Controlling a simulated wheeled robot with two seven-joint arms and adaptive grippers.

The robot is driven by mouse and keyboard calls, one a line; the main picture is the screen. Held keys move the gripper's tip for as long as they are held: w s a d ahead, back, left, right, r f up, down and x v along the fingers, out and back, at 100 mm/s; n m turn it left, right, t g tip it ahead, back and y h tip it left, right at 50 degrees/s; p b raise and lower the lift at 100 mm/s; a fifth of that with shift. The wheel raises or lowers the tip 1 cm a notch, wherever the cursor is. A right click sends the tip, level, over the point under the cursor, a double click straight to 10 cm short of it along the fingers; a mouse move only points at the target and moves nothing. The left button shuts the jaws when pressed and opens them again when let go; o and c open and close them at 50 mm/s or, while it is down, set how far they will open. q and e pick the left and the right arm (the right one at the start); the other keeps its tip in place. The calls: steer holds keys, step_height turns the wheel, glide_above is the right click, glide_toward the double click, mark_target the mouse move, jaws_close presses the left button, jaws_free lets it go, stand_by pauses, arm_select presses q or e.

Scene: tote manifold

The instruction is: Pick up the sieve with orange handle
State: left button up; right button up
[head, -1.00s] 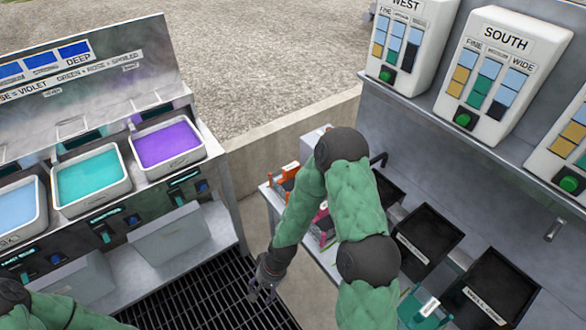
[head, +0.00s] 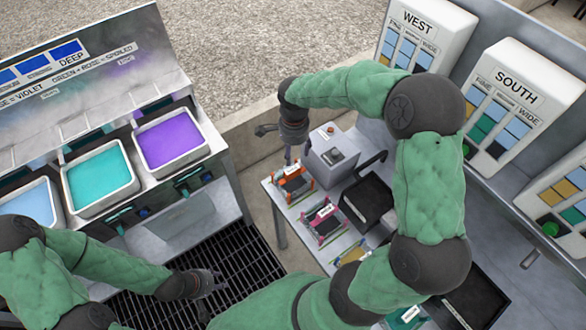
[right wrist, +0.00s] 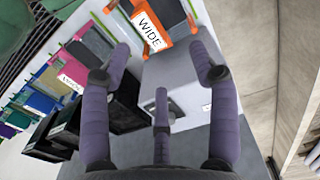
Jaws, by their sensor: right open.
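The sieve with orange handle (head: 293,186) lies at the far left end of the grey bench in the head view. It has an orange frame and a dark mesh. In the right wrist view this sieve (right wrist: 170,28) shows at the top, with a label reading WIDE. My right gripper (head: 289,150) is above the sieve, its fingers pointing down. In the right wrist view the right gripper (right wrist: 163,58) is open and empty, with its fingers spread below the sieve in the picture. My left gripper (head: 210,282) hangs over the dark floor grating; its finger opening is unclear.
A pink-framed sieve (head: 326,222) lies beside the orange one, with further sieves beyond. A grey box (head: 338,155) stands close to the right of the orange sieve. Black trays (head: 368,200) line the bench. Tubs of liquid (head: 171,143) stand on the left.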

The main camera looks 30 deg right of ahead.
mark_target(293, 170)
steer(key=shift+s+a+f, duration=0.15)
steer(key=shift+s+f, duration=0.1)
steer(key=shift+f, duration=0.05)
steer(key=shift+s+a+f+b, duration=0.2)
steer(key=shift+s+f, duration=0.05)
steer(key=shift+f, duration=0.3)
steer(key=shift+s+a+f+b, duration=0.15)
steer(key=shift+s+f+b, duration=0.1)
steer(key=shift+f, duration=0.25)
steer(key=shift+w+d+f, duration=0.15)
steer(key=shift+w+f, duration=0.05)
steer(key=shift+f, duration=0.35)
steer(key=shift+w+d+f, duration=0.1)
steer(key=shift+w+f, duration=0.05)
steer(key=shift+f, duration=0.35)
steer(key=shift+s+a+f, duration=0.15)
steer(key=shift+s+f, duration=0.1)
steer(key=shift+f, duration=0.1)
step_height(293, 170, down, 4)
steer(key=shift+s+a+f+b, duration=0.1)
steer(key=shift+a+f+b, duration=0.1)
steer(key=shift+b, duration=0.55)
arm_select(q)
steer(key=shift+s+a+f, duration=0.15)
steer(key=shift+s+f, duration=0.1)
steer(key=shift+f, duration=0.3)
steer(key=shift+s+a+f, duration=0.15)
steer(key=shift+s+f, duration=0.05)
steer(key=shift+f, duration=0.3)
